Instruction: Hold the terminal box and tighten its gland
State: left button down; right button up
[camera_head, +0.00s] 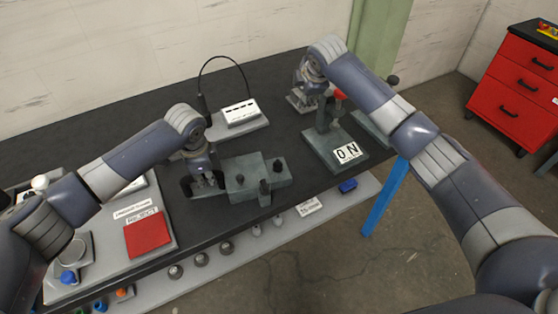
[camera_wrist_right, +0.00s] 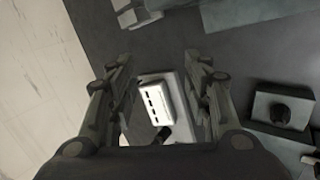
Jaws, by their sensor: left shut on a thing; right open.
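A grey-green block-shaped box (camera_head: 243,179), which looks like the terminal box, sits on the dark bench in the head view, with dark round fittings on and beside it. I cannot tell for certain which fitting is the gland. My left gripper (camera_head: 204,186) is at the box's left end and shut on it; its fingers hide the contact. The box also shows at the right of the right wrist view (camera_wrist_right: 262,108), with a dark round fitting (camera_wrist_right: 284,114). My right gripper (camera_head: 301,99) is open and empty, behind and right of the box; its spread fingers show in the wrist view (camera_wrist_right: 158,60).
A white slotted unit (camera_head: 241,112) with a black cable stands behind the box. A stand with an "ON" label (camera_head: 347,152) is to the right. A red reject pad (camera_head: 147,236) lies at left. A lower shelf (camera_head: 215,265) holds several small parts. A red drawer cabinet (camera_head: 515,85) stands far right.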

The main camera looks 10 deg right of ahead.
jog(key=s+a+f+n+g, duration=0.1)
jog(key=s+a+f+g, duration=0.1)
jog(key=s+a+g, duration=0.35)
jog(key=n+g, duration=0.1)
jog(key=g, duration=0.1)
send_near(279, 161)
notch_tip(279, 161, down, 10)
jog(key=shift+s, duration=0.15)
jog(key=shift+c, duration=0.2)
jog(key=c, duration=1)
